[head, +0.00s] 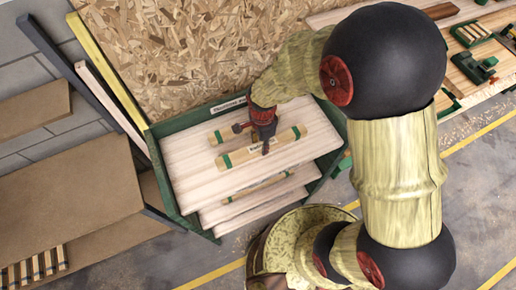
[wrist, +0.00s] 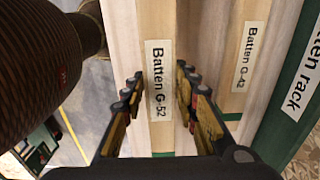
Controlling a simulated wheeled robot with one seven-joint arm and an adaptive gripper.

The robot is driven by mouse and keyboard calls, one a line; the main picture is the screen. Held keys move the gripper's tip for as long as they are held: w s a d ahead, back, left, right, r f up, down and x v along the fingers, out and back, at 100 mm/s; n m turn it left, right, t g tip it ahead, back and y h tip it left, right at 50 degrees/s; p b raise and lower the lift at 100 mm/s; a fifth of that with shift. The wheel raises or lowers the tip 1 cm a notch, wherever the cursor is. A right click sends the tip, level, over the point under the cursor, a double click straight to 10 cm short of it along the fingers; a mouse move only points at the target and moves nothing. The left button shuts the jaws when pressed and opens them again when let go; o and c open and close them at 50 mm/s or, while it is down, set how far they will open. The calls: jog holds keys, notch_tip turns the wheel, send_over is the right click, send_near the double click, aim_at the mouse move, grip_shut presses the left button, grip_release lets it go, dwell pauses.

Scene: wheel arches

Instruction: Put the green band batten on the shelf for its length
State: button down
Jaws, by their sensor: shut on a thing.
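My gripper (head: 265,148) reaches down over the top shelf of the rack and is shut on a pale batten (head: 242,156) with green bands near its ends. In the wrist view this batten (wrist: 158,40) lies between the two fingers, and its label reads "Batten G-52". A second green-banded batten (head: 218,136) lies behind it on the top shelf (head: 190,165), partly hidden by my gripper. Its label in the wrist view reads "Batten G-42" (wrist: 246,62). I cannot tell whether the held batten touches the shelf.
The green rack (head: 160,175) has lower shelves (head: 240,207) stepped toward the front, with another green-banded batten (head: 258,187) on one. A chipboard wall (head: 180,50) stands behind. Long boards (head: 105,75) lean at left. A workbench with green tools (head: 478,68) is at right.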

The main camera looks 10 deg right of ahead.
aim_at(258, 151)
jog(key=shift+a+f, duration=0.45)
jog(key=shift+f, duration=0.05)
jog(key=shift+a+f+p, duration=0.2)
jog(key=shift+f+p, duration=0.3)
jog(key=shift+f, duration=1.2)
jog(key=shift+f, duration=0.2)
jog(key=c, duration=1.4)
grip_release()
jog(key=shift+r, duration=0.1)
